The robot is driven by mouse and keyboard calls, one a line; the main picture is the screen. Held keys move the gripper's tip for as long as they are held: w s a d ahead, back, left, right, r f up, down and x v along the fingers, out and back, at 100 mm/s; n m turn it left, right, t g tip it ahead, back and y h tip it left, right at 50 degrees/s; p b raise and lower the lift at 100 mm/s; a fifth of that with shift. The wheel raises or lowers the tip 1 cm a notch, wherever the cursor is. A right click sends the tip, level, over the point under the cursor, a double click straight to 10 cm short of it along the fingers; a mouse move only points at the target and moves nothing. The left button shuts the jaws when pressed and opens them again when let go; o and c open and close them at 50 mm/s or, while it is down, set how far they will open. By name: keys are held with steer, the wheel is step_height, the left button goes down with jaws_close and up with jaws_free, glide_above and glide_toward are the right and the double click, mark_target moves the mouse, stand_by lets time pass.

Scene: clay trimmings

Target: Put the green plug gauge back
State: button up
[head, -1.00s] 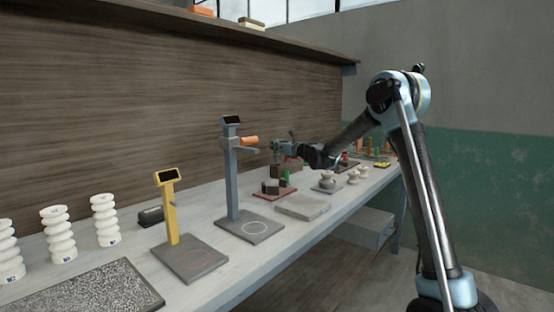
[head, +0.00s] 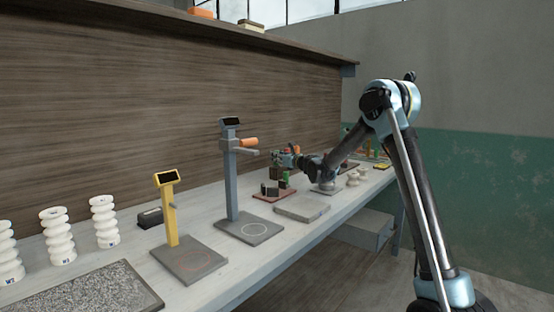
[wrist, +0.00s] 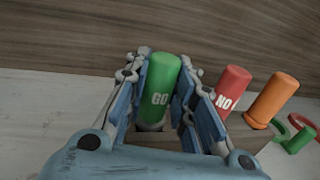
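The green plug gauge (wrist: 160,84), marked GO, stands between my two fingers in the wrist view. My gripper (wrist: 164,95) has a blue pad against each side of it and looks shut on it. A pale lower part of the gauge shows below the green handle, by a brown block (wrist: 180,139). I cannot tell whether its end is in the block. A red plug gauge (wrist: 231,92) marked NO is to its right. In the head view my gripper (head: 284,157) is above the bench, over the brown block (head: 275,173); the gauge is too small there to make out well.
A blue-grey stand (head: 232,180) with an orange handle and a yellow stand (head: 172,215) rise left of my gripper. A grey slab (head: 302,208) lies in front.

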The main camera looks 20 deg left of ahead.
steer(key=o, duration=0.4)
steer(key=shift+c, duration=0.2)
steer(key=shift+r, duration=0.3)
steer(key=shift+s+d, duration=0.2)
steer(key=shift+d, duration=0.05)
steer(key=v, duration=1.1)
steer(key=shift+d, duration=0.15)
steer(key=shift+s+d+r, duration=0.1)
steer(key=shift+s, duration=0.1)
